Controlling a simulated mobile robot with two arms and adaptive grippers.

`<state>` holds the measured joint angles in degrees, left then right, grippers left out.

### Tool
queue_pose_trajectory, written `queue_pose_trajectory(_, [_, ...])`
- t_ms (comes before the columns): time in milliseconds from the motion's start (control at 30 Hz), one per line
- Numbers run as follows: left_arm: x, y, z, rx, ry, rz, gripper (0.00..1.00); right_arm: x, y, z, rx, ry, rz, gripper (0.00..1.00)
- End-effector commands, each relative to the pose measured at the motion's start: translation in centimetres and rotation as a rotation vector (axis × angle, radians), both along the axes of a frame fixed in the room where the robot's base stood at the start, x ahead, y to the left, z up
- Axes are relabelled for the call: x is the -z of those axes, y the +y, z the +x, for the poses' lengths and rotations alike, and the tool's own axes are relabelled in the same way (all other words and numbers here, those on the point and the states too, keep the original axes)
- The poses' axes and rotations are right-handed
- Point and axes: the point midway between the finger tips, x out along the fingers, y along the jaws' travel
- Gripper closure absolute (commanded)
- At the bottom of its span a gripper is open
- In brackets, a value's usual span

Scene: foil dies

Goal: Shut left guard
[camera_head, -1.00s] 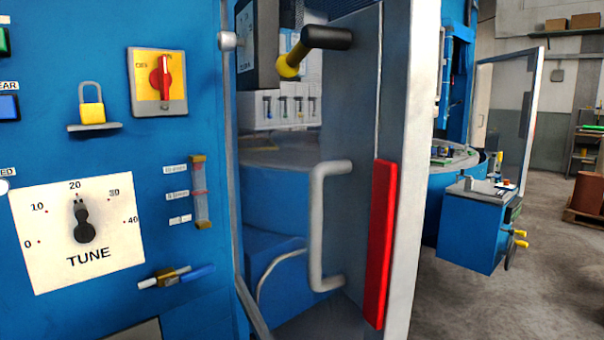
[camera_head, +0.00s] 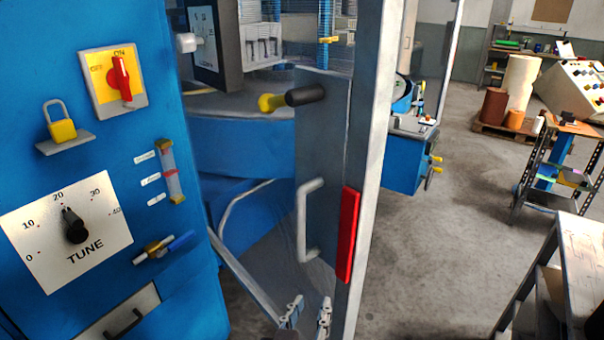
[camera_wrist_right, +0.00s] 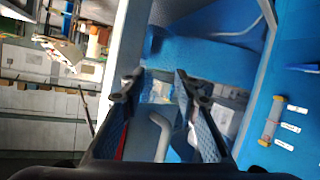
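The guard (camera_head: 324,150) is a grey see-through panel in a light metal frame, standing open beside the blue machine opening. My right gripper (camera_head: 307,312) is at the bottom of the head view, fingers apart, below the handle. In the right wrist view the open gripper (camera_wrist_right: 158,85) has the pale handle (camera_wrist_right: 163,135) showing between its fingers. Whether they touch it I cannot tell. My left gripper is not in view.
A blue control panel (camera_head: 95,190) with a TUNE dial (camera_head: 75,228) and a padlock (camera_head: 62,130) stands at the left. A blue machine box (camera_head: 402,165) is behind the guard. A shelf stand (camera_head: 550,200) stands at the right. Floor (camera_head: 450,220) between is clear.

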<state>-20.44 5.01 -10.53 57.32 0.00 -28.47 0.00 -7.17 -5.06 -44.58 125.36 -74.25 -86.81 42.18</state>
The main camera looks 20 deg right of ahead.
Motion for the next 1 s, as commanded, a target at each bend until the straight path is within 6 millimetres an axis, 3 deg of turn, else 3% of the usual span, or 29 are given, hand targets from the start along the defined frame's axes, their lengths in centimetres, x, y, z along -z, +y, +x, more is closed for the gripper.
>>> queue_pose_trajectory(33, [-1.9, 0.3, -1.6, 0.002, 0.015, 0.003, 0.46, -4.8, 0.8, 0.4, 0.007, -0.064, -0.007, 0.71])
queue_pose_trajectory(100, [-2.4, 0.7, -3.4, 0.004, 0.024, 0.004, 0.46, -8.9, 1.7, 0.5, 0.018, -0.149, -0.017, 0.71])
queue_pose_trajectory(200, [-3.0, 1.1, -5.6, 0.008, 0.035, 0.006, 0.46, -13.6, 2.7, 0.5, 0.029, -0.255, -0.027, 0.71])
queue_pose_trajectory(300, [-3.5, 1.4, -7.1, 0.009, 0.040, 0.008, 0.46, -16.8, 3.5, 0.3, 0.036, -0.332, -0.032, 0.71])
queue_pose_trajectory(400, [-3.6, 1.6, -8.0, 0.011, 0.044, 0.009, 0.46, -18.4, 3.9, 0.2, 0.039, -0.376, -0.034, 0.71])
queue_pose_trajectory(567, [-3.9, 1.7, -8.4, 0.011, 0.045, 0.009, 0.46, -18.9, 3.5, 0.9, 0.041, -0.394, -0.039, 0.71])
queue_pose_trajectory(1000, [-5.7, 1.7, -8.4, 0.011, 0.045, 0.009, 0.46, -18.8, -0.1, 6.0, 0.042, -0.389, -0.039, 0.71])
